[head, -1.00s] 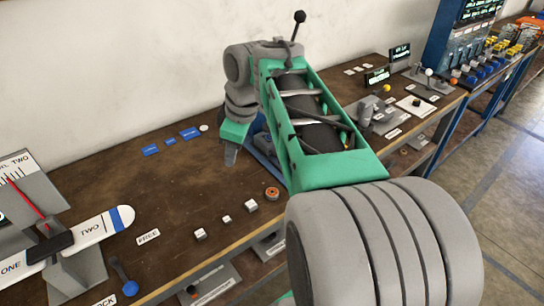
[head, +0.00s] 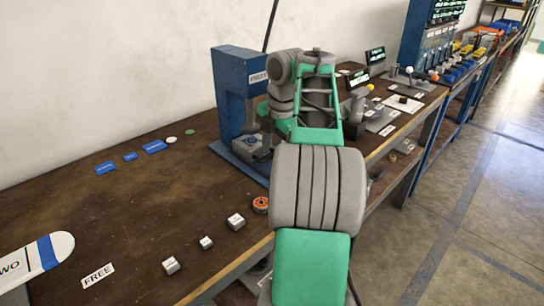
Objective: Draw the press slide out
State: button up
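The blue press (head: 228,95) stands against the wall on the bench, with a white label on its upper part. At its foot is a blue base with a grey block (head: 246,148), which looks like the slide, sitting within the press. My arm reaches in from the lower right and covers the press's right side. My gripper (head: 264,146) is at the right of the grey block, close to it and partly hidden by my arm. I cannot tell whether it touches the slide or whether its fingers are open.
Small grey blocks (head: 206,243) and an orange-brown ring (head: 261,204) lie along the bench's front edge. Blue tags (head: 130,157) lie left of the press. A white wing-like part (head: 36,262) is at lower left. Controls (head: 384,113) stand to the right.

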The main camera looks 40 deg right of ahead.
grip_shut()
dwell(1.4)
